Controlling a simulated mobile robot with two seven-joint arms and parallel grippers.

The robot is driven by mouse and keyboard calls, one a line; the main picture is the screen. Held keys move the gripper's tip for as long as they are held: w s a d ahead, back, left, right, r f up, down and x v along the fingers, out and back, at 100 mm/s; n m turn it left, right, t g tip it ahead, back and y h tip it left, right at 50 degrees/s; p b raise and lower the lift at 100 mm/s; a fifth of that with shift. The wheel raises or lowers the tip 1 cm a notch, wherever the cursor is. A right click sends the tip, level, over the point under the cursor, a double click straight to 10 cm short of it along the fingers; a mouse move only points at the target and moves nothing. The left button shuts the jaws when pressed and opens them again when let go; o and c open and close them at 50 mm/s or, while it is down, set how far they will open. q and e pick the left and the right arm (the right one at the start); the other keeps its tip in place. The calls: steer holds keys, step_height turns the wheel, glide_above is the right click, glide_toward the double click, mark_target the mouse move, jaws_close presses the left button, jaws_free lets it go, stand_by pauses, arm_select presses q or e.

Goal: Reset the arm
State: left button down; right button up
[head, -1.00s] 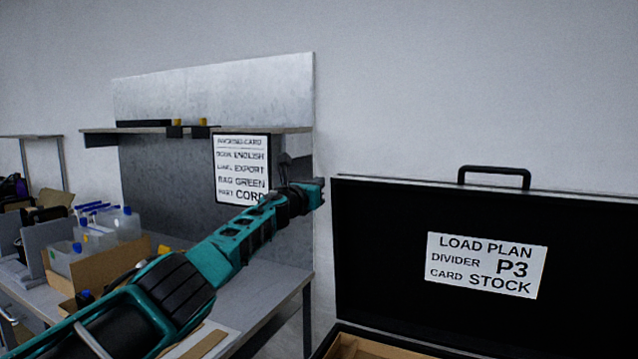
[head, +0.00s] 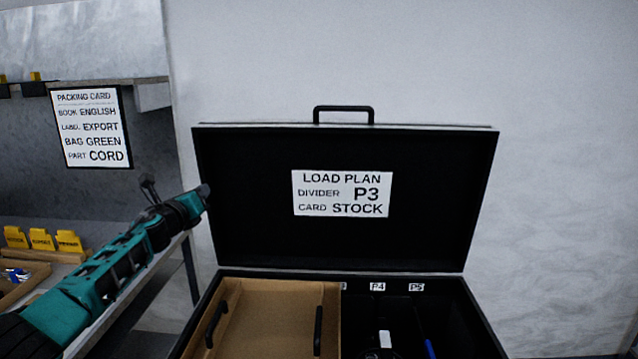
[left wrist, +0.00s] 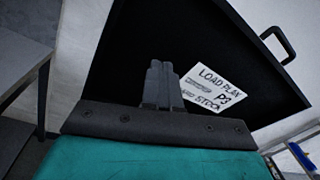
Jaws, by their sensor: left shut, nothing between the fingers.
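My left arm comes in from the lower left in the head view, teal and black. Its gripper (head: 204,191) is raised in front of the left edge of the open black case lid (head: 440,150). In the left wrist view the gripper's grey fingers (left wrist: 161,85) are together with nothing between them, and the lid with its card fills the space behind. My right gripper is in neither view.
The black case (head: 465,310) holds a cardboard tray (head: 270,310) at its left and dark slots marked P4 and P5. A load plan card (head: 342,194) is on the lid. A workbench with a packing card (head: 91,127) and yellow tabs (head: 41,239) stands left.

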arm_select(q)
steer(key=s+d+f+n+g, duration=0.1)
steer(key=s+d+f+n, duration=0.4)
steer(key=f, duration=0.4)
steer(key=s+d+f+n+g+h, duration=0.1)
steer(key=s+d+f+n, duration=0.25)
steer(key=s+f, duration=0.4)
steer(key=s+d+f+n+g, duration=0.1)
steer(key=s+d+f+n, duration=0.35)
steer(key=f, duration=0.45)
steer(key=s+f+n+g, duration=0.2)
steer(key=s+f+n, duration=0.2)
steer(key=s+n, duration=0.4)
steer(key=s+f+n+g+y, duration=0.1)
steer(key=s+f+n, duration=0.3)
steer(key=s, duration=1.9)
steer(key=n+g, duration=0.1)
steer(key=n, duration=0.4)
steer(key=shift+a+f, duration=0.15)
steer(key=shift+a, duration=0.2)
